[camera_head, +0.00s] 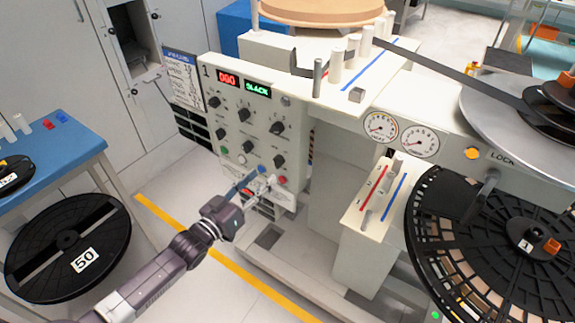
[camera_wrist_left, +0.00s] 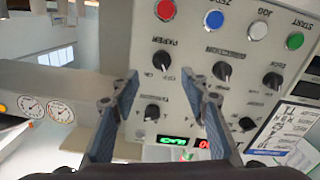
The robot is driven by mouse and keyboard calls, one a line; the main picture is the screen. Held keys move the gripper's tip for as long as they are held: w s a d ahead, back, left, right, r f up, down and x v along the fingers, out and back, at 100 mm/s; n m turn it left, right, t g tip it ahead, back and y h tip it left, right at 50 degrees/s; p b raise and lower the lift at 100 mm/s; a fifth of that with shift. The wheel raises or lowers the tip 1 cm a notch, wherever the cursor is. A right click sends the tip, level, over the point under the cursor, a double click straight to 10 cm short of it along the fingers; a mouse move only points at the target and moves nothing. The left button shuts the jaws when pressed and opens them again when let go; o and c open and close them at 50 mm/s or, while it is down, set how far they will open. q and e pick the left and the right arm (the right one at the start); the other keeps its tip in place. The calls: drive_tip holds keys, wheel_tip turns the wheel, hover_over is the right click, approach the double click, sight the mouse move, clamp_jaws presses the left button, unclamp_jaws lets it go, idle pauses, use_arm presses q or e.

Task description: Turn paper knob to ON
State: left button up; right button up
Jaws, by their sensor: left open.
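The control panel (camera_head: 240,125) stands upright at the centre of the head view, with several black knobs and a row of buttons below them. The paper knob (camera_head: 280,161) is the lowest one at the right, above the red button (camera_head: 283,180). In the left wrist view, which shows the panel upside down, the paper knob (camera_wrist_left: 163,61) has its label beside it. My left gripper (camera_head: 257,183) is open and empty in front of the panel's lower part. In the wrist view its fingertips (camera_wrist_left: 160,80) spread on either side of the paper knob, apparently without touching it. Its exact setting is unclear.
A lit display (camera_head: 257,88) reads SLACK. Gauges (camera_head: 400,135) and a large black reel (camera_head: 490,250) are at the right. A blue table (camera_head: 60,150) and a reel marked 50 (camera_head: 70,235) are at the left. The floor beside the yellow line (camera_head: 170,215) is clear.

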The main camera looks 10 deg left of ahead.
sight(275, 164)
use_arm(q)
drive_tip(key=x, duration=0.3)
drive_tip(key=shift+w+a, duration=0.15)
drive_tip(key=shift+w, duration=0.05)
drive_tip(key=x, duration=0.3)
drive_tip(key=shift+w+d, duration=0.2)
drive_tip(key=shift+w, duration=0.2)
use_arm(e)
drive_tip(key=shift+s+a+r, duration=0.1)
drive_tip(key=shift+s+a, duration=0.15)
drive_tip(key=shift+a, duration=0.1)
use_arm(q)
clamp_jaws()
use_arm(e)
drive_tip(key=shift+a, duration=0.1)
